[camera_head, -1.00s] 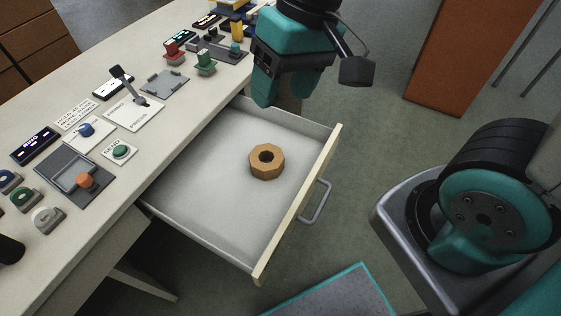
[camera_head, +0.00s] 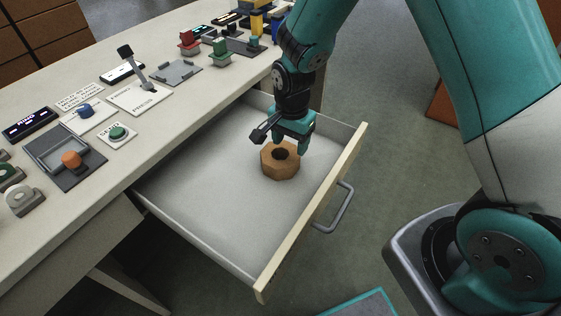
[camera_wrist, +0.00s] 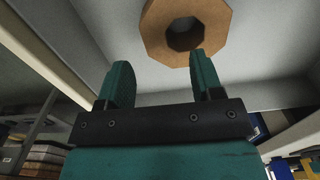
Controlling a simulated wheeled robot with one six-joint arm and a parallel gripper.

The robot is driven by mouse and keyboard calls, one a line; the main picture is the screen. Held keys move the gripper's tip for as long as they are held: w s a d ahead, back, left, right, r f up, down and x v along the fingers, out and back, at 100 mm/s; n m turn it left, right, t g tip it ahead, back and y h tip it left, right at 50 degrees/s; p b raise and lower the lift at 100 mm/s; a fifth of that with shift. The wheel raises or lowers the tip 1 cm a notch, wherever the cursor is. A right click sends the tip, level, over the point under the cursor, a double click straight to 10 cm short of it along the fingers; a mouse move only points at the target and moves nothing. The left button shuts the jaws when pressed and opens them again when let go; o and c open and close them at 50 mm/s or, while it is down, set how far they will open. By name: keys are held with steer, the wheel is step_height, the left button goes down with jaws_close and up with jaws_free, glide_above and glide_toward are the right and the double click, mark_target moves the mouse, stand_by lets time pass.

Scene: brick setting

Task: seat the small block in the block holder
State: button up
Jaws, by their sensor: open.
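An octagonal tan wooden block (camera_head: 280,168) with a dark round hole lies flat in the open drawer (camera_head: 205,200). In the wrist view the block (camera_wrist: 222,22) is beyond my fingertips and right of centre, cut off by the top edge. My gripper (camera_head: 294,140) hangs over the drawer, close above the block and covering its far edge. In the wrist view my gripper (camera_wrist: 160,70) is open with nothing between its fingers. A grey plate with raised corner tabs (camera_head: 175,72) lies on the desk and may be the block holder; I cannot tell for sure.
The desk (camera_head: 100,150) carries a lever panel (camera_head: 138,95), a green button (camera_head: 117,132), a grey tray with an orange knob (camera_head: 65,158) and red (camera_head: 188,42) and green (camera_head: 220,52) pieces. The drawer front (camera_head: 312,215) is a raised edge. The drawer floor around the block is clear.

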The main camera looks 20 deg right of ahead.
mark_target(292, 159)
steer(key=f, duration=0.5)
steer(key=f+b, duration=0.1)
steer(key=f, duration=0.1)
steer(key=shift+s+d+f, duration=0.15)
steer(key=shift+s+f, duration=0.1)
jaws_close()
